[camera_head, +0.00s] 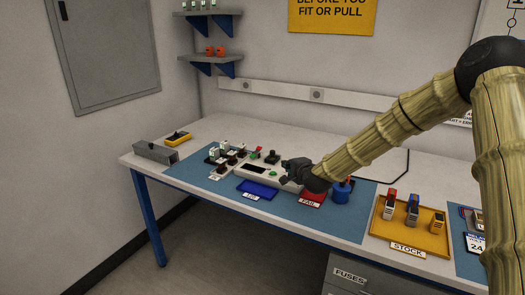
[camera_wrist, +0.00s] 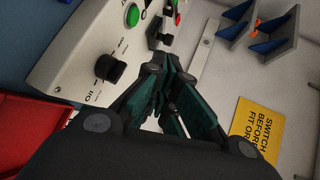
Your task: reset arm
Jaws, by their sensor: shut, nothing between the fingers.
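My gripper (camera_head: 292,172) hangs over the right end of a white control box (camera_head: 228,170) on the workbench. In the wrist view my gripper (camera_wrist: 165,75) has its dark green fingers together, with nothing visible between them. The control box (camera_wrist: 72,50) shows beside the fingers there, with a black rotary knob (camera_wrist: 110,68) marked I/O and a green button (camera_wrist: 132,15). My arm reaches in from the right of the head view. I cannot tell whether the fingertips touch the box.
A blue tray (camera_head: 257,190) and a red tray (camera_head: 312,198) lie at the bench front. A blue pot (camera_head: 341,194) stands right of the red tray. A yellow stock tray (camera_head: 381,229) holds several modules farther right. Wall shelves (camera_head: 212,59) are at the back left.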

